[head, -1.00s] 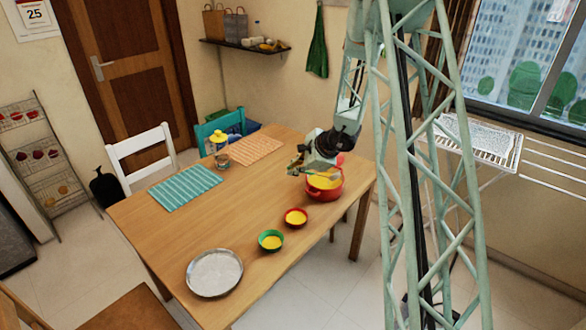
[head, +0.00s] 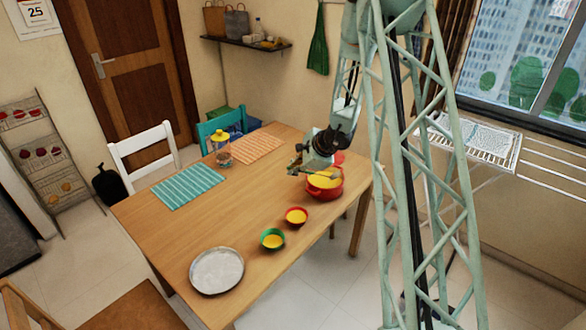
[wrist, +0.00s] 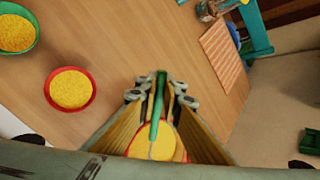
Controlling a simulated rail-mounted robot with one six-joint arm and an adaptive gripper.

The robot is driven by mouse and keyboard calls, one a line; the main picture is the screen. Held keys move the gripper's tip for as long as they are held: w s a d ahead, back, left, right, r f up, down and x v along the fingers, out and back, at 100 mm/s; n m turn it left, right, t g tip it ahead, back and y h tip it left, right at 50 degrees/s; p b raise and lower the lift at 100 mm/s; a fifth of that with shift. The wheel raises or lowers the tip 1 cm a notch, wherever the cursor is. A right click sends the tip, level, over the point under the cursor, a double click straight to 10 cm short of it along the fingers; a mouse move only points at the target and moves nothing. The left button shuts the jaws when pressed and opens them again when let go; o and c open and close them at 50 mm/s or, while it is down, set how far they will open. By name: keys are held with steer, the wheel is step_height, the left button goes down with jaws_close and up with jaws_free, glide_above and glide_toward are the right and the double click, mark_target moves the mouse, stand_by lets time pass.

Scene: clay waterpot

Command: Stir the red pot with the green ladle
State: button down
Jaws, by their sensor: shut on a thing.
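The red pot (head: 323,193), filled with yellow contents, stands near the right end of the table. My gripper (head: 297,170) is above the pot's left side. In the wrist view, my gripper (wrist: 160,92) is shut on the green ladle (wrist: 158,90). The ladle's handle runs between the fingers, and its lower part reaches down over the yellow contents. The pot's red rim (wrist: 184,156) shows partly between the fingers. The fingers hide much of the pot there. How deep the ladle's end sits is too small to tell.
A red bowl (head: 305,218) and a green bowl (head: 263,244) of yellow food stand front-left of the pot. A metal plate (head: 217,271) lies at the near end. A yellow-lidded jar (head: 222,148) and two placemats lie behind. The table's middle is clear.

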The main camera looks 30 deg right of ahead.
steer(key=shift+w+a+f+g+h+p, duration=0.25)
steer(key=shift+w+f+g+p, duration=0.4)
steer(key=shift+p, duration=4.4)
